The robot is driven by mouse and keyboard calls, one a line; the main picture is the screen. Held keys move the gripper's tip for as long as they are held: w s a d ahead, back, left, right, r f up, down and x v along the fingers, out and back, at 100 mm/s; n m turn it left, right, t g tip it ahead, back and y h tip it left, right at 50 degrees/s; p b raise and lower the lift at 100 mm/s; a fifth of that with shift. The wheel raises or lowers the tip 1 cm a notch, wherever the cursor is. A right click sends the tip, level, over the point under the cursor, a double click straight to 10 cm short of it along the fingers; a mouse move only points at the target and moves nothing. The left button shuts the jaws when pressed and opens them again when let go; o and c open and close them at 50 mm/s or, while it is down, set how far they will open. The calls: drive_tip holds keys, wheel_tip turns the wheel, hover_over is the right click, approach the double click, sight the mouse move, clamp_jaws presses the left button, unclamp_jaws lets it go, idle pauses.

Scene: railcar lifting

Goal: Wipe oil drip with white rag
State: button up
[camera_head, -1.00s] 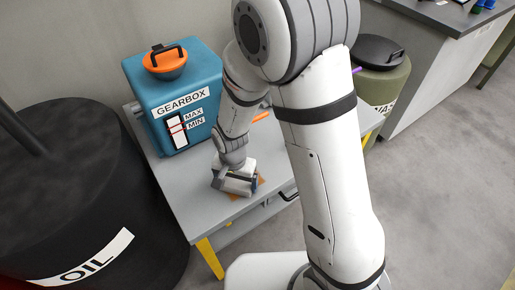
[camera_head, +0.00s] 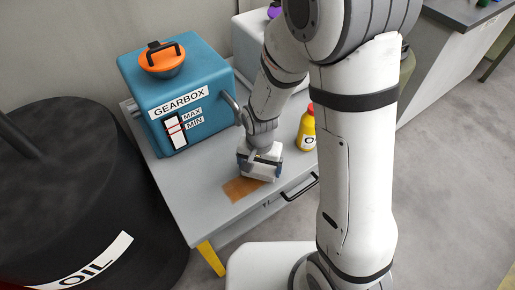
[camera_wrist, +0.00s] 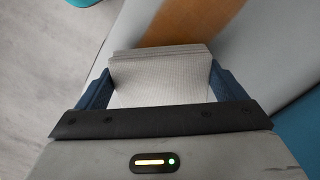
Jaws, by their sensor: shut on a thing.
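The brown oil drip (camera_head: 243,188) is a flat patch on the grey bench top, near its front edge. In the wrist view the oil drip (camera_wrist: 190,20) lies just beyond the rag. My gripper (camera_head: 260,168) is low over the bench, at the right side of the patch. In the wrist view my gripper (camera_wrist: 163,85) is shut on the white rag (camera_wrist: 160,78), a folded pale block between the two blue fingers. Whether the rag touches the bench is hard to tell. In the head view the rag is mostly hidden by my gripper.
The blue gearbox (camera_head: 182,98) with an orange cap stands on the bench (camera_head: 200,190) at the back left. A yellow bottle (camera_head: 307,132) stands right of my gripper. A black oil drum (camera_head: 80,190) is at the left. A drawer handle (camera_head: 300,187) sticks out at the front.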

drive_tip(key=shift+s+r, duration=0.15)
drive_tip(key=shift+r, duration=0.65)
drive_tip(key=shift+r+p, duration=0.65)
drive_tip(key=shift+p, duration=0.2)
drive_tip(key=shift+r+p, duration=1.25)
drive_tip(key=shift+r, duration=0.55)
